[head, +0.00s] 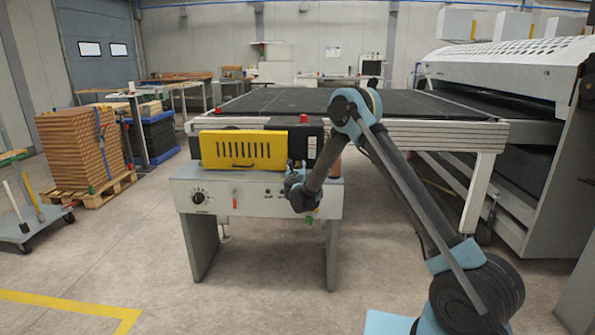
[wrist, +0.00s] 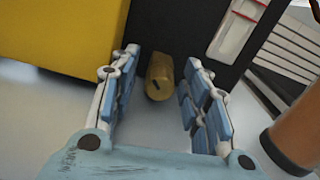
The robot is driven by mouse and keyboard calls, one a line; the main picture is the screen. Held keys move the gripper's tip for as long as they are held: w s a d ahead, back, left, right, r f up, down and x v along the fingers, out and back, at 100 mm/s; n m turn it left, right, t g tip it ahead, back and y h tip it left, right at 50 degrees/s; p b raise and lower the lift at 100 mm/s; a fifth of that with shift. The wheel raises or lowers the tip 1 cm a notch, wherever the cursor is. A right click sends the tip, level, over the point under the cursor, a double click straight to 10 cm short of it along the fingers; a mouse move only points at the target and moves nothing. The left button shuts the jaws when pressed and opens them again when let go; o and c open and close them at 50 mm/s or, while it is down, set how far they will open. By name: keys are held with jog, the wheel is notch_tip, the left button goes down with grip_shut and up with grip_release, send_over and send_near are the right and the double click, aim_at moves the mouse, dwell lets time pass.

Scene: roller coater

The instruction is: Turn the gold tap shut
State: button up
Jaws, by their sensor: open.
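The gold tap (wrist: 159,77) shows in the wrist view as a short gold cylinder with a dark slot on its near end. It stands against the dark panel, above a pale surface. My gripper (wrist: 163,60) is open, with one blue-padded finger on each side of the tap. A gap shows between the tap and each finger, so I see no contact. In the head view my gripper (head: 295,187) is at the right part of the grey coater. I cannot make out the tap there; my arm seems to hide it.
A yellow slotted cover (head: 243,149) is left of my gripper on the coater. A brown cylinder (wrist: 297,135) stands close on the right in the wrist view. The coater's front (head: 225,197) carries a dial. The floor (head: 120,255) in front is clear.

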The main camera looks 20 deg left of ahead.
grip_shut()
jog(key=shift+m, duration=1.5)
grip_release()
jog(key=v, duration=1.2)
